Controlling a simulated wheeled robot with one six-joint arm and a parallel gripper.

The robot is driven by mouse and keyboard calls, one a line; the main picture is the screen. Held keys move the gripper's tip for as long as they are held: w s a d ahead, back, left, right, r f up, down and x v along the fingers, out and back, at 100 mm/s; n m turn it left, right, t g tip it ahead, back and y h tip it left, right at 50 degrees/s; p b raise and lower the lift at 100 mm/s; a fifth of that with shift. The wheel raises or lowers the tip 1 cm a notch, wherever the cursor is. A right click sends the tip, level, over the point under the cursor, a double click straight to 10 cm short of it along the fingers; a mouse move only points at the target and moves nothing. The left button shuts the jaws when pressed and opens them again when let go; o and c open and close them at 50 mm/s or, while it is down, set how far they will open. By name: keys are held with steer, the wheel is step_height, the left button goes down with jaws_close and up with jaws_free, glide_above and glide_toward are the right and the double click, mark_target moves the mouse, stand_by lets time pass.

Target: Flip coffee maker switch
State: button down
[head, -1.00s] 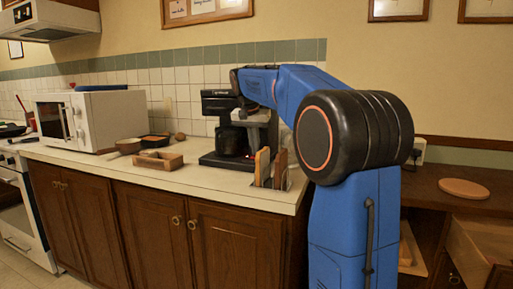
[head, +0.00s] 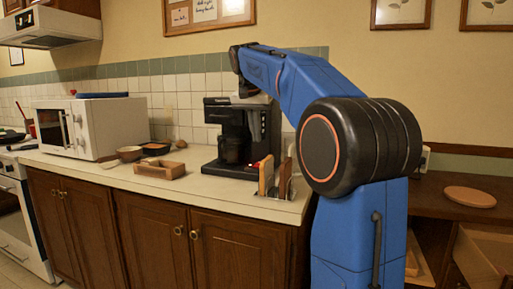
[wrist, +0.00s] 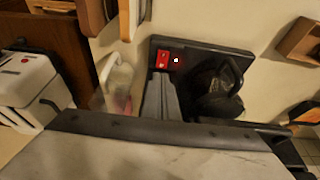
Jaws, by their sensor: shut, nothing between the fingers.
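The black coffee maker (head: 222,125) stands on the counter, with its dark carafe (head: 232,148) on the base. In the wrist view I look down on the base (wrist: 205,50) and the carafe (wrist: 214,85). A red switch (wrist: 162,59) sits at the base's corner, with a small bright spot beside it. A red spot also shows on the base in the head view (head: 256,165). My gripper (wrist: 160,78) is shut and empty, its grey fingers pointing toward the switch from above. I see no contact with it. The fingers are hard to make out in the head view.
Upright wooden boards (head: 266,175) stand in a rack close to the coffee maker's right. A wooden box (head: 160,169), small bowls and a white microwave (head: 88,125) are to the left. A white toaster (wrist: 28,88) shows in the wrist view.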

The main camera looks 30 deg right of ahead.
mark_target(259, 162)
steer(key=shift+v, duration=2.5)
steer(key=shift+w, duration=0.1)
steer(key=shift+w+d+r, duration=0.2)
steer(key=shift+w+d, duration=0.2)
steer(key=shift+w, duration=0.25)
steer(key=shift+f, duration=0.1)
steer(key=x, duration=1.3)
steer(key=shift+s+a+f, duration=0.1)
steer(key=shift+a+f, duration=0.1)
steer(key=shift+f, duration=0.3)
steer(key=shift+f, duration=0.25)
